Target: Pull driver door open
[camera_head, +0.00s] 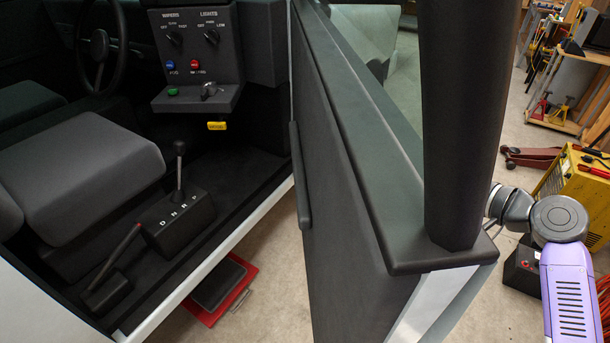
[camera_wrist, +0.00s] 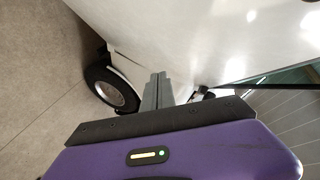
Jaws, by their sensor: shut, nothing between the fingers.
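The driver door (camera_head: 345,190) stands swung out from the cab in the head view, with its dark inner panel, armrest and thick black window post towards me. A gap with bare floor shows between the door and the sill. My purple arm reaches in at the right, beyond the door's free edge; its end is hidden behind the post. In the wrist view my gripper (camera_wrist: 157,91) has its grey fingers together and empty. They point towards a glossy white body panel (camera_wrist: 210,40). I cannot tell whether they touch it. No outer door handle shows clearly.
The cab holds a seat (camera_head: 85,155), a gear selector (camera_head: 180,215) and a switch panel (camera_head: 195,50). A red-edged item (camera_head: 222,290) lies on the floor below the sill. A yellow machine (camera_head: 582,185) and a wooden shelf (camera_head: 570,95) stand right. A wheel (camera_wrist: 110,92) shows in the wrist view.

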